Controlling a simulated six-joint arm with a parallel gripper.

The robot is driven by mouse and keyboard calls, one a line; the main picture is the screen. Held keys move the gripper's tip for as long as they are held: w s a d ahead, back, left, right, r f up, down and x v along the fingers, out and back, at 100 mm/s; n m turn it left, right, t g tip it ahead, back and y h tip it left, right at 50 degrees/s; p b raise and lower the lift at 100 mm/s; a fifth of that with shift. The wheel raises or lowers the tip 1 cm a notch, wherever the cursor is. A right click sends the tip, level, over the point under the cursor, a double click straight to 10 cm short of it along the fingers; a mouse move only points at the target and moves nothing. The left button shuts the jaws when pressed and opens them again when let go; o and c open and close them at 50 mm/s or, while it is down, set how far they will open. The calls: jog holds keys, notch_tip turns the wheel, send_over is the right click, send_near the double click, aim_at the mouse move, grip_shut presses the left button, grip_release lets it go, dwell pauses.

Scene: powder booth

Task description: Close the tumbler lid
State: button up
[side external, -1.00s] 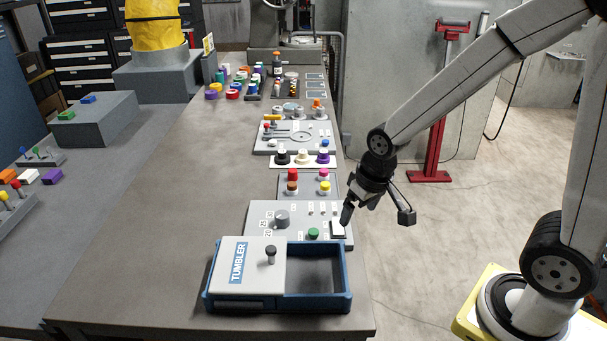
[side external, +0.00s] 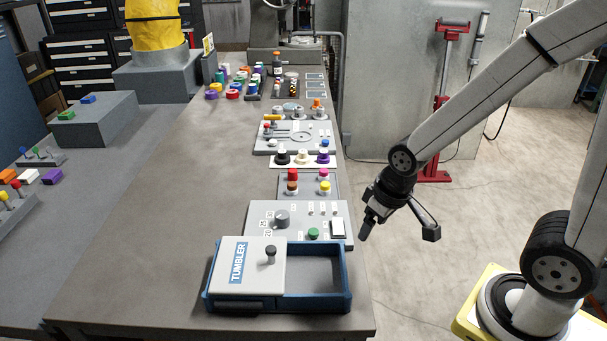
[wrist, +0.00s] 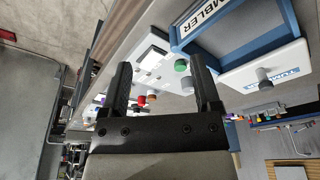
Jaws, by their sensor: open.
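The tumbler is a blue-rimmed box (side external: 318,307) at the near end of the bench. Its pale sliding lid (side external: 234,273), with a TUMBLER label and a dark knob (side external: 270,252), covers the left part. The right part of the box is open and looks empty. In the wrist view the lid (wrist: 242,84) and its knob (wrist: 263,74) show at upper right, beside the box (wrist: 220,25). My gripper (side external: 367,232) is off the bench's right edge, to the right of and above the box, touching nothing. In the wrist view its two fingers (wrist: 160,85) are apart with nothing held between them.
A grey control panel (side external: 262,214) with a dial (side external: 282,218), green button (side external: 313,233) and white rocker switch (side external: 338,228) sits right behind the tumbler. Several coloured knobs and bottles stand farther back. The bench top (side external: 150,250) left of the tumbler is clear.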

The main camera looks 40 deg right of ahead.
jog(key=shift+w+a, duration=0.1)
jog(key=shift+w, duration=0.1)
jog(key=c, duration=0.3)
jog(key=shift+w+a+r+n, duration=0.25)
jog(key=shift+w+a, duration=0.1)
jog(key=shift+w, duration=0.15)
jog(key=shift+w+a+r+n, duration=0.2)
jog(key=shift+w+a, duration=0.15)
jog(key=shift+w, duration=0.15)
grip_shut()
jog(key=w+a+r+n+y, duration=0.1)
jog(key=w+a+r+n, duration=0.1)
jog(key=w+a, duration=0.3)
jog(key=w+a+r+n, duration=0.3)
jog(key=w+a+r, duration=0.2)
jog(key=a, duration=0.6)
jog(key=shift+w+a+t+y, duration=0.3)
jog(key=shift+w+a+y, duration=0.1)
jog(key=shift+w, duration=0.25)
